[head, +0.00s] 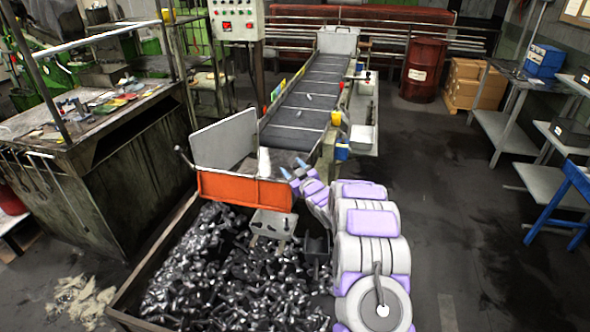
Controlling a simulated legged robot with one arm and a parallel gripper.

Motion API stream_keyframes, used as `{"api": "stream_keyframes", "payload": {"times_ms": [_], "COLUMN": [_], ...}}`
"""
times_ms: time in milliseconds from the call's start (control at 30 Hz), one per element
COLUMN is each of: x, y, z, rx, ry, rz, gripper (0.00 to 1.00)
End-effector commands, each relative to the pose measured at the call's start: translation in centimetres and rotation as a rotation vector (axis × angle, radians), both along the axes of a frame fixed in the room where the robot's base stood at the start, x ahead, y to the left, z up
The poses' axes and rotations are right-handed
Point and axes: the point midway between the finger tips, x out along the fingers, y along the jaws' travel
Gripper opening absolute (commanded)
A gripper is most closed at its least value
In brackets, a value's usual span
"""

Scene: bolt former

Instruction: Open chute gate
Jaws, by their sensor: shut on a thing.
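The chute gate is an orange plate (243,191) across the lower front end of the grey-walled chute (225,140), above a bin of bolts. My gripper (287,173) is at the right end of this plate, by its upper edge. It is shut there on the gate's end; the exact grip spot is small and partly hidden by my own fingers. The gate stands across the chute mouth. A pale upright piece (264,162) shows inside the chute just left of my gripper.
The bin (128,306) below is filled with dark bolts (225,275). A conveyor (305,105) rises behind the chute. A dirty workbench (150,130) stands to the left. Open floor (450,210) lies to the right, before grey side tables (505,130).

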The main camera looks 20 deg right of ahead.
Motion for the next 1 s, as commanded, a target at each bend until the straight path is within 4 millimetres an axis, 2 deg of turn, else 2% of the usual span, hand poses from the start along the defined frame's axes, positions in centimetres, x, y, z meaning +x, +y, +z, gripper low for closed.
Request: {"api": "stream_keyframes", "payload": {"times_ms": [67,500,1000], "x": [0.02,0.05,0.16], "y": [0.30,0.06,0.07], "z": [0.08,0.09,0.39], "rx": [-0.002,0.000,0.010], "ry": [-0.002,-0.002,0.010], "rz": [0.006,0.006,0.008], "gripper": [0.43,0.01,0.00]}}
